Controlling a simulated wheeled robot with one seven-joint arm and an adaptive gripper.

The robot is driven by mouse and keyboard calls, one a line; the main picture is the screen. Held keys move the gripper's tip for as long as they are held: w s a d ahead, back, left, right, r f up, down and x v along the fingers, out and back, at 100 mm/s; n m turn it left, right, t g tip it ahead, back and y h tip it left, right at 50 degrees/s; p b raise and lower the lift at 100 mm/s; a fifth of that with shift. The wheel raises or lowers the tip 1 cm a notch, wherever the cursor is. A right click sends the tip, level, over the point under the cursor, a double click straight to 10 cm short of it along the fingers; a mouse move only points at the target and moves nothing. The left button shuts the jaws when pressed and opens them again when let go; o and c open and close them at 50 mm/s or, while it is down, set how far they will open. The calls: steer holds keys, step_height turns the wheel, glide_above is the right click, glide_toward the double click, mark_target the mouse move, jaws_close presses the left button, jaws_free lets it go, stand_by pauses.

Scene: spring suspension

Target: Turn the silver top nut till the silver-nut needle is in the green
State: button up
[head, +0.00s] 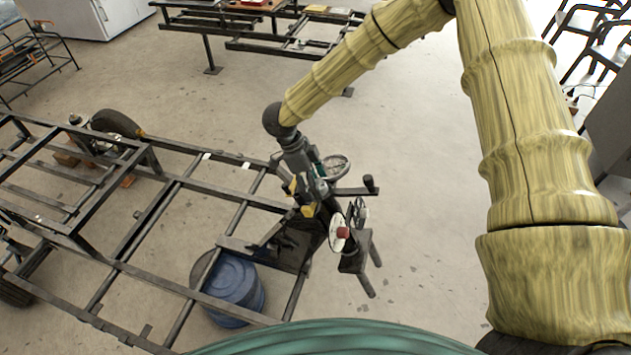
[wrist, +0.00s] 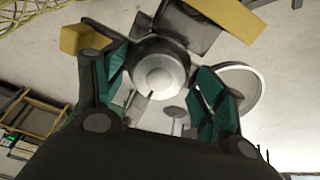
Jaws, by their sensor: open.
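A round silver nut (wrist: 160,74) with a pale flat face shows in the middle of the wrist view. My gripper (wrist: 162,88) is open, with its green-padded fingers on the left and right of the nut in the picture. I see gaps beside the nut, but cannot tell how deep the fingers reach around it. In the head view my gripper (head: 308,187) is at the top of the dark suspension stand, and it hides the nut there. A white round dial (wrist: 236,92) sits right of the fingers. No needle or green zone can be read on it.
The stand carries yellow blocks (wrist: 228,14), a white disc with a red hub (head: 338,234) and a side arm with a dark knob (head: 370,184). A metal frame (head: 190,185) and a blue barrel (head: 230,288) lie to the left.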

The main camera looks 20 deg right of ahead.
steer(key=shift+s+d+f, duration=0.1)
steer(key=shift+f, duration=0.1)
steer(key=c, duration=1)
steer(key=shift+c, duration=0.2)
steer(key=shift+m, duration=0.3)
steer(key=m, duration=0.3)
steer(key=shift+m, duration=2.1)
